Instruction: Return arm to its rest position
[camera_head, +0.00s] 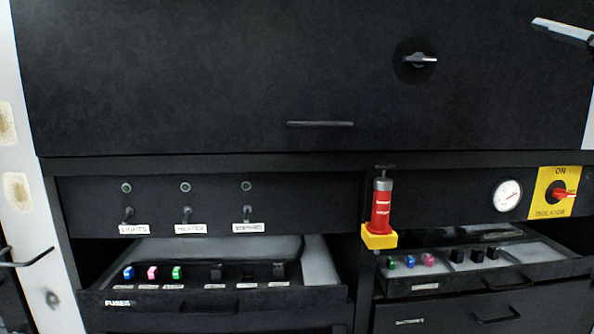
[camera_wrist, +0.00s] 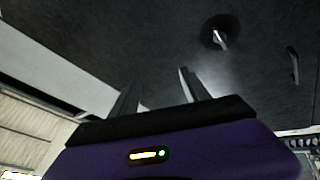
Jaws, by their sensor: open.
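My gripper (camera_wrist: 155,88) shows in the wrist view, its two dark fingers apart with nothing between them. It faces the dark upper cabinet panel, with a silver turn latch (camera_wrist: 218,38) ahead and to the right of the fingers. The gripper and arm do not show in the head view. There the same dark panel (camera_head: 220,70) fills the upper part, with its latch (camera_head: 420,59) at the upper right and a bar handle (camera_head: 320,124) low in the middle.
Below, the left fuse drawer (camera_head: 210,300) and right drawer (camera_head: 480,279) are pulled out, holding coloured and black fuses. A red cylinder (camera_head: 381,210) stands in a yellow holder (camera_head: 379,237) between them. A gauge (camera_head: 507,196) and red isolator switch (camera_head: 562,195) are at right. Toggle switches (camera_head: 187,214) line the left.

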